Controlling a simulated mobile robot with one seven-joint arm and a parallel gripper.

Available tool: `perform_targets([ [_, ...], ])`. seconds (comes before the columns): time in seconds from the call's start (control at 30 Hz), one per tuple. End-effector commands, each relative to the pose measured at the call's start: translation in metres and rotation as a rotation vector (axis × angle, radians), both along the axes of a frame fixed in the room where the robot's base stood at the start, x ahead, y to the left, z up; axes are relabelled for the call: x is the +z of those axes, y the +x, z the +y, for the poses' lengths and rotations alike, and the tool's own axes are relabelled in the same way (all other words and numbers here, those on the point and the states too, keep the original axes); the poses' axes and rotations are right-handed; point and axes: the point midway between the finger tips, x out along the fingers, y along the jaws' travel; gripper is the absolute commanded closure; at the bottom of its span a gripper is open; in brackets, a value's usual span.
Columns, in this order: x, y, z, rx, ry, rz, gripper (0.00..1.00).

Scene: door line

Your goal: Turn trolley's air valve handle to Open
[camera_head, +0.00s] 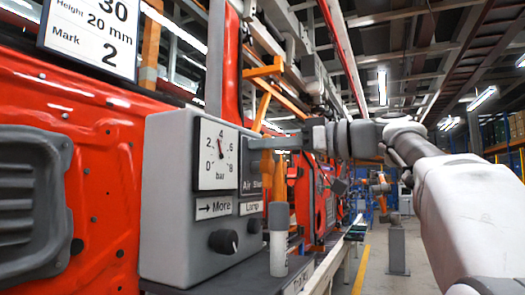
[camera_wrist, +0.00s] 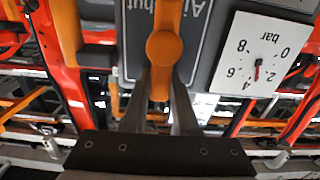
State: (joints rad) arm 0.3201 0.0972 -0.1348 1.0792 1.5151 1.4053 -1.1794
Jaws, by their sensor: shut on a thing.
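The orange air valve handle (camera_head: 267,167) is on the front of a grey control box (camera_head: 168,190), over a plate (camera_head: 249,184) whose lettering starts with "Air". In the wrist view, which is upside down, the handle's round hub (camera_wrist: 165,46) and arm show against the dark plate (camera_wrist: 204,40), with "Air" and "Shut" partly readable. My gripper (camera_head: 270,143) reaches in from the right at the handle's upper end. In the wrist view my gripper (camera_wrist: 160,95) has its two fingers shut on the handle's arm, one on each side. The "Open" mark is not visible.
Below are a "More" label (camera_head: 213,207), a black knob (camera_head: 224,241), a "Lamp" label (camera_head: 250,208) and an upright grey-and-white cylinder (camera_head: 279,240). A red body (camera_head: 95,140) stands at left.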

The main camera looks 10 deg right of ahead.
Motion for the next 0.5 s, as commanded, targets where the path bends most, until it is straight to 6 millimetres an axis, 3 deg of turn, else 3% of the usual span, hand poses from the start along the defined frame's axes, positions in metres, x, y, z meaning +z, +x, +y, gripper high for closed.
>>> perform_targets([
  [0.37,0.0006,-0.0004,0.0001,-0.001,-0.005,-0.007,1.00],
  [0.4,0.0006,-0.0004,0.0001,-0.001,-0.005,-0.006,0.71],
  [0.5,0.0006,-0.0004,0.0001,-0.001,-0.005,-0.006,0.53],
])
